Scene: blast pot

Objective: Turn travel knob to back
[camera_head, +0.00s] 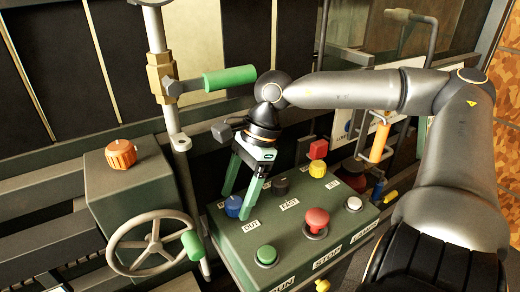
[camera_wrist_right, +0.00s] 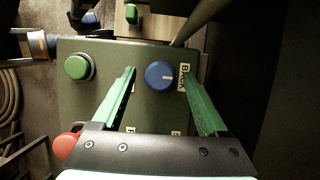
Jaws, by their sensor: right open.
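The blue knob (camera_head: 233,206), which I take for the travel knob, sits at the left corner of the green control box (camera_head: 222,237). An "OUT" label is beside it in the head view. In the right wrist view the blue knob (camera_wrist_right: 160,76) has a short pale mark pointing right, toward a "BACK" label (camera_wrist_right: 185,78). My right gripper (camera_head: 236,203) is open, pointing down at the knob. In the wrist view its green fingers (camera_wrist_right: 160,72) are apart, one on each side of the knob, with a gap on both sides. Finger height is hard to tell. My left gripper is not in view.
The box also carries a green button (camera_head: 266,255), a red button (camera_head: 317,220), a black knob (camera_head: 280,187), a yellow knob (camera_head: 317,169) and a white button (camera_head: 353,204). A handwheel (camera_head: 153,243) and a vertical pipe (camera_head: 183,185) stand close on the left.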

